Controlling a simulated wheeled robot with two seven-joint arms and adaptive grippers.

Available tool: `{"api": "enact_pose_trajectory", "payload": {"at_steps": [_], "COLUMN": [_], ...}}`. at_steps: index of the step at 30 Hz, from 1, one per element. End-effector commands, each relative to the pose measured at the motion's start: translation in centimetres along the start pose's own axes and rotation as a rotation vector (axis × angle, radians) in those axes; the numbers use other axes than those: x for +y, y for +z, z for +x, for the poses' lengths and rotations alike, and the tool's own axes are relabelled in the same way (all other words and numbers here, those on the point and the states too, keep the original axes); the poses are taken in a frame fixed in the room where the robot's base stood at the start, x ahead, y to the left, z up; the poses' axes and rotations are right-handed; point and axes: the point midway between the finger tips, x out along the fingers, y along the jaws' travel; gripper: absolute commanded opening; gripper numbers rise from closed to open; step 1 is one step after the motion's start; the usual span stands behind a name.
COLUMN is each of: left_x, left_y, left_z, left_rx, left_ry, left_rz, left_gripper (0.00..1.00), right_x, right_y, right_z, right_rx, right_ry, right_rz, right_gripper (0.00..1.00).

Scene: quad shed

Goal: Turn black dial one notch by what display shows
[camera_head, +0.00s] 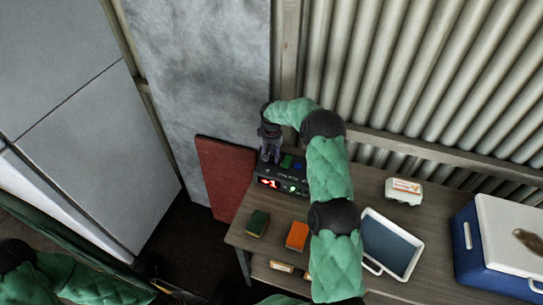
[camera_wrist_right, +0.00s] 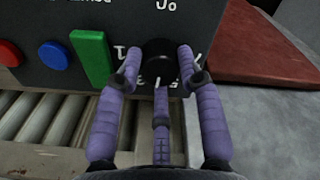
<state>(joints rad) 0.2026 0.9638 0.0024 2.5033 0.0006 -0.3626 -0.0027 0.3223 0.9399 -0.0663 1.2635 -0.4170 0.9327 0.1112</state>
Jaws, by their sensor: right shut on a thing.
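The black dial (camera_wrist_right: 158,52) sits on the face of a dark control box, with white marks around it. My right gripper (camera_wrist_right: 159,66) is shut on the dial, its purple fingers around it. In the head view my right gripper (camera_head: 268,147) reaches down onto the left part of the dark control box (camera_head: 304,174), and the dial is hidden. The red display (camera_head: 268,183) on the box's front reads "+1", with a small green light (camera_head: 292,188) beside it. My left arm is at the lower left; its gripper does not show.
A red button (camera_wrist_right: 9,54), a blue button (camera_wrist_right: 53,55) and a green bar (camera_wrist_right: 90,58) are left of the dial. The wooden table also holds green (camera_head: 257,222) and orange (camera_head: 297,235) blocks, a white-rimmed tray (camera_head: 414,263), a small carton (camera_head: 404,190) and a blue cooler (camera_head: 467,236).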

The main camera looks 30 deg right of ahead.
Motion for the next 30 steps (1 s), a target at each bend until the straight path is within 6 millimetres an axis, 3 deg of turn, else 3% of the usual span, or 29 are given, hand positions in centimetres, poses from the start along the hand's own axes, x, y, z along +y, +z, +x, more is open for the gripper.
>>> {"api": "enact_pose_trajectory", "payload": {"at_steps": [15, 30], "left_x": [-0.05, -0.06], "left_y": [0.0, -0.01], "left_z": [0.15, 0.16], "left_rx": [0.0, 0.0], "left_ry": [0.0, 0.0], "left_rz": [0.0, 0.0], "left_gripper": [0.0, 0.0], "right_x": [-0.03, -0.03], "right_y": [0.0, 0.01], "right_z": [0.01, 0.02], "right_rx": [0.0, -0.001], "right_ry": [0.0, 0.0], "right_rz": [-0.447, -0.632], "right_gripper": [0.05, 0.05]}}
